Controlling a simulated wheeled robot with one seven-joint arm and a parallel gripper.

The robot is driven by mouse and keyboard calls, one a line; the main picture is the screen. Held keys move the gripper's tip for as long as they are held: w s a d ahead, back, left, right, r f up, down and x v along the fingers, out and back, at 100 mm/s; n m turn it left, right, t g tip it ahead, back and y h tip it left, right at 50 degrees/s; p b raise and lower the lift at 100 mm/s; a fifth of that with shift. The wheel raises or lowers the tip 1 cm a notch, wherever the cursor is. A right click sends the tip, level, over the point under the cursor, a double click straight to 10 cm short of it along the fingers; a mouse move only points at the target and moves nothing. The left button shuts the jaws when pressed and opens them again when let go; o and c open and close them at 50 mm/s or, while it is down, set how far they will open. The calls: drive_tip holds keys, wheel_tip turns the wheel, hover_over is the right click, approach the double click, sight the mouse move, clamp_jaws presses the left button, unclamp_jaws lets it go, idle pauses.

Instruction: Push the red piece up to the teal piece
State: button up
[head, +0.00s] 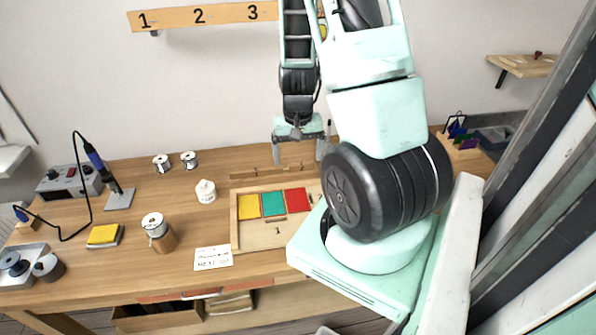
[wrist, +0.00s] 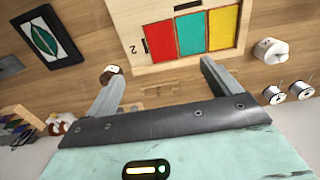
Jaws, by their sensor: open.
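The red piece (head: 297,200) lies flat in a shallow wooden tray (head: 262,238), to the right of the teal piece (head: 272,204). A thin gap seems to part the two. The yellow piece (head: 248,207) lies left of the teal one. In the wrist view the order is reversed: red piece (wrist: 160,42), teal piece (wrist: 191,34), yellow piece (wrist: 223,27). My gripper (head: 299,152) is open and empty, behind and above the tray. In the wrist view its fingers (wrist: 160,83) point toward the tray edge and touch none of the pieces.
My arm hides the tray's right part in the head view. A white pot (head: 205,191), solder spools (head: 189,160), a brown can with a spool (head: 160,234) and a soldering station (head: 70,180) stand to the left. A white card (head: 213,257) lies beside the tray.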

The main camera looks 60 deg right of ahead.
sight(299, 204)
wheel_tip(299, 204, down, 17)
drive_tip(key=shift+r+p, duration=0.1)
drive_tip(key=shift+p, duration=1.1)
drive_tip(key=shift+s, duration=0.15)
drive_tip(key=c, duration=1.1)
